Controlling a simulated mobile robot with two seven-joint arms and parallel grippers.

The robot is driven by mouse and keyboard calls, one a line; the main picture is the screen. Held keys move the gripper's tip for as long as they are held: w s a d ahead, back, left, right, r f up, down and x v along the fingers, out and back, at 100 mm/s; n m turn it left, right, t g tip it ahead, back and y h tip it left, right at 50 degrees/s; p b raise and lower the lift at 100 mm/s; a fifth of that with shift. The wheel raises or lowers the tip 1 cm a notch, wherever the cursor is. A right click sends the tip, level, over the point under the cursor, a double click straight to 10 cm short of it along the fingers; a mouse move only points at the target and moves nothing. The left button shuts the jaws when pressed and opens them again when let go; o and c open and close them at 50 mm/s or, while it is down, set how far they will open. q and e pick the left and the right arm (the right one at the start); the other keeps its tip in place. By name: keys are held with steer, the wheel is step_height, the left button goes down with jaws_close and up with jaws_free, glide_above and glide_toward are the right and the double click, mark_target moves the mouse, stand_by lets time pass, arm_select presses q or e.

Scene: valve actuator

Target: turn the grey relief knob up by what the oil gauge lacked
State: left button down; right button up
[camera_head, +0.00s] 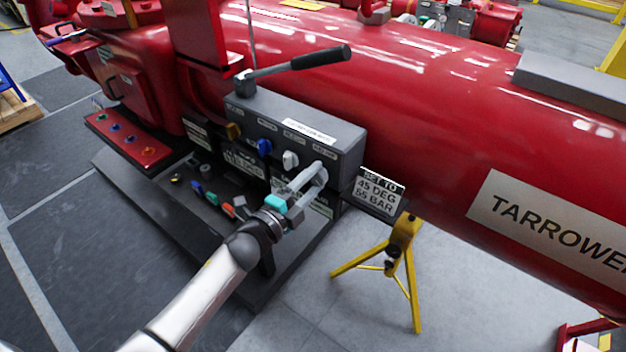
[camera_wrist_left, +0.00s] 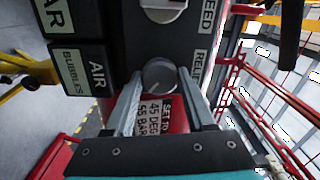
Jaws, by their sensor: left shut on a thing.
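The grey relief knob (camera_head: 322,174) is the rightmost in a row of knobs on the front of the dark control box (camera_head: 345,152). In the left wrist view, the round knob (camera_wrist_left: 159,75) sits between the fingertips, beside a partly covered label that starts "RELI". My left gripper (camera_head: 312,179) reaches the box from the front and is shut on this knob; it also shows in the wrist view (camera_wrist_left: 160,80). The knob's exact angle is hard to read. No oil gauge reading can be made out. My right gripper is not in view.
A black-handled lever (camera_head: 295,62) rises above the box. A sign (camera_head: 379,191) reads "SET TO 45 DEG 55 BAR". A yellow tripod stand (camera_head: 402,240) is at right.

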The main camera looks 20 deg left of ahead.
arm_select(q)
steer(key=shift+c, duration=1.2)
jaws_free()
steer(key=v, duration=1.5)
steer(key=shift+s, duration=0.15)
steer(key=s+a+f+n+g+y, duration=0.1)
steer(key=s+f+n+g+y, duration=0.2)
steer(key=f, duration=0.7)
steer(key=s+a+f+n+g+y, duration=0.1)
steer(key=s+f+n+g, duration=0.15)
steer(key=f+n, duration=0.45)
steer(key=s+a+f+n+g+y, duration=0.15)
steer(key=s+f, duration=0.25)
steer(key=f, duration=0.8)
steer(key=s+d+f+n+g, duration=0.1)
steer(key=s+f+n+g, duration=0.1)
steer(key=s, duration=0.5)
steer(key=s+d+f+n+g+b, duration=0.1)
steer(key=s+d+f+n+g, duration=0.1)
steer(key=s+f+g, duration=0.2)
steer(key=s+d+f+n+g, duration=0.1)
steer(key=s+f+n+g, duration=0.1)
steer(key=s+f, duration=0.6)
steer(key=s+g, duration=0.1)
steer(key=s, duration=0.2)
steer(key=shift+s+d+y+b, duration=0.15)
steer(key=shift+s+y+b, duration=0.15)
steer(key=shift+y, duration=0.05)
